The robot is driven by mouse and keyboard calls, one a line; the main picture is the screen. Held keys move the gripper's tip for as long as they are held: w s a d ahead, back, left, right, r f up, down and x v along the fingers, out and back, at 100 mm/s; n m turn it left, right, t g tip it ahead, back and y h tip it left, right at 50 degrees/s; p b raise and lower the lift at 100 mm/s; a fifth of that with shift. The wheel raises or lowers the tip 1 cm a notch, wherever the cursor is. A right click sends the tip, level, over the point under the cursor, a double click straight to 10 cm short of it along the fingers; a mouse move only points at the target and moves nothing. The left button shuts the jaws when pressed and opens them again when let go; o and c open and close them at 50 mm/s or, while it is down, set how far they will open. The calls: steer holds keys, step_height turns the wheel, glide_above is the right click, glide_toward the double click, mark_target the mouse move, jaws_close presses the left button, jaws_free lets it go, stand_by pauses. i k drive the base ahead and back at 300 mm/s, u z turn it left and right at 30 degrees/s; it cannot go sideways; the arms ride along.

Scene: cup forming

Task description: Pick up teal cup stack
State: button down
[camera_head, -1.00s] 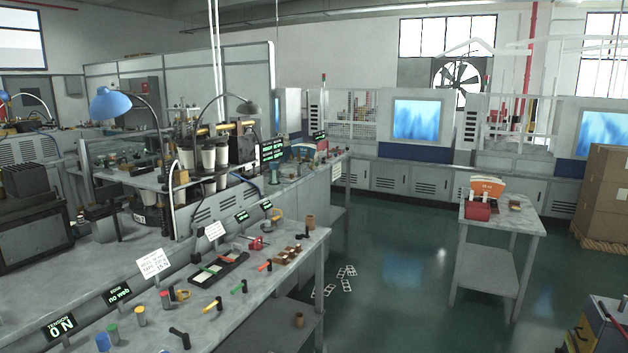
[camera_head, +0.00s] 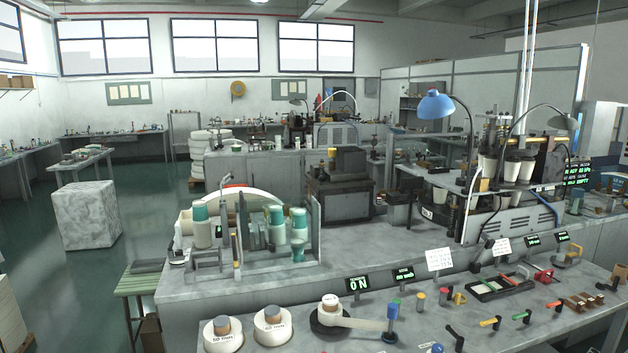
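Several teal-and-white upright pieces stand on the machine at the left end of the workbench in the head view. One (camera_head: 201,226) is at the left, with a teal top and a white lower part. Two more stand close together at the right, a middle one (camera_head: 276,227) and a right one (camera_head: 298,226). They look like cup stacks, but they are too small to tell for sure. Grey frame parts partly hide their lower ends. My gripper is not in view.
A green slatted bench (camera_head: 137,284) is at the left. Open floor (camera_head: 150,215) lies beyond, with a marbled block (camera_head: 87,214).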

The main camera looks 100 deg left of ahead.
mark_target(202, 232)
steer(key=u, duration=0.95)
steer(key=k, duration=0.1)
steer(key=u, duration=2.6)
steer(key=i, duration=1)
steer(key=u, duration=0.15)
